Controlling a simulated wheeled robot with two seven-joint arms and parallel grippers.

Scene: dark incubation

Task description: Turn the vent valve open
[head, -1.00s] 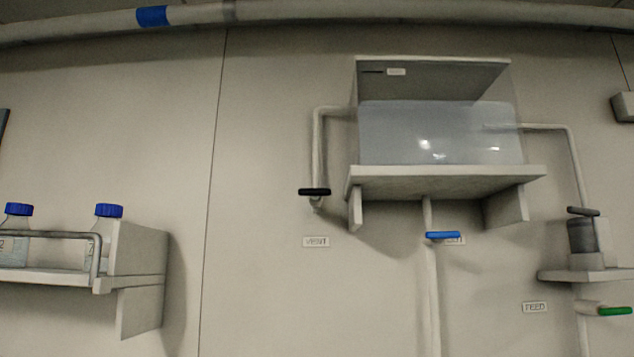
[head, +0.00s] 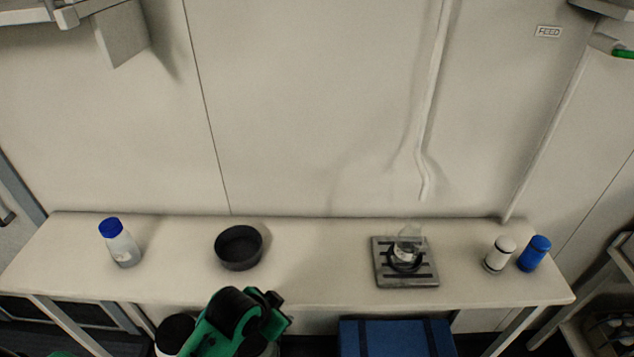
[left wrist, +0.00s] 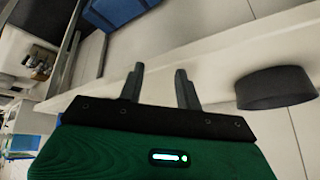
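The vent valve with its black handle and VENT label is not in either current view; the head view now looks down at a bench. My left arm (head: 235,318), green and black, is at the bottom of the head view in front of the bench. My left gripper (left wrist: 160,72) shows in the left wrist view with two dark fingers apart and nothing between them. It is near the bench's front edge. My right gripper is not in view.
The bench (head: 320,285) holds a blue-capped bottle (head: 121,245), a dark bowl (head: 239,247), a beaker (head: 408,243) on a grated plate (head: 405,276), a white container (head: 499,254) and a blue one (head: 535,253). A blue box (head: 395,338) is below. A green handle (head: 622,54) is at upper right.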

